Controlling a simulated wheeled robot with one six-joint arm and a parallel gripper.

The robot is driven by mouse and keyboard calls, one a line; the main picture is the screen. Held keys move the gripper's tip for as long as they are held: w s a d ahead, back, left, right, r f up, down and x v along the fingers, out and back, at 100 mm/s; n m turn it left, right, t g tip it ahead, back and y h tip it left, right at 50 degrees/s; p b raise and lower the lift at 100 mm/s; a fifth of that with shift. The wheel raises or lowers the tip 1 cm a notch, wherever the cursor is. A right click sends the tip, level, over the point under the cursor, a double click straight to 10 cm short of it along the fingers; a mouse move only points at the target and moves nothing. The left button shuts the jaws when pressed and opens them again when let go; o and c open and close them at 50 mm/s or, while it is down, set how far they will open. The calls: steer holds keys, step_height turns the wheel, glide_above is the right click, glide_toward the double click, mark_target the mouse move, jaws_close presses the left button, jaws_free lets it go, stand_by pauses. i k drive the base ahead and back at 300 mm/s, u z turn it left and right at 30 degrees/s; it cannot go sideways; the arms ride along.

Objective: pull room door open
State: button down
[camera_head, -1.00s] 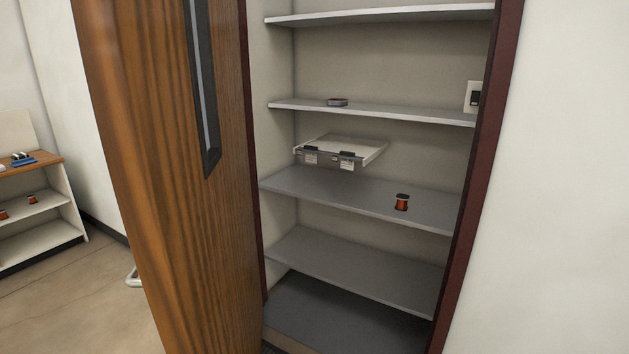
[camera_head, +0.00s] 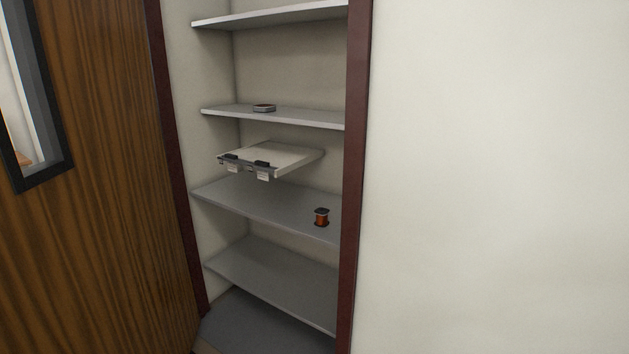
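The wooden room door (camera_head: 105,200) stands open at the left, swung out from its dark red frame (camera_head: 356,180). A narrow window with a black rim (camera_head: 47,179) is set in the door. The doorway is uncovered and shows shelves inside. No door handle shows. My gripper is not in view, so its state and its distance from the door are hidden.
Inside are several grey shelves (camera_head: 265,205). One holds a copper wire spool (camera_head: 321,217), a higher one a small dark round object (camera_head: 264,108). A pale drawer-like tray (camera_head: 270,157) sits between them. A bare white wall (camera_head: 490,180) fills the right.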

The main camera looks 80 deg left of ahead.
mark_target(93, 261)
steer(key=i, duration=1.65)
steer(key=u, duration=4.15)
steer(key=i, duration=1.65)
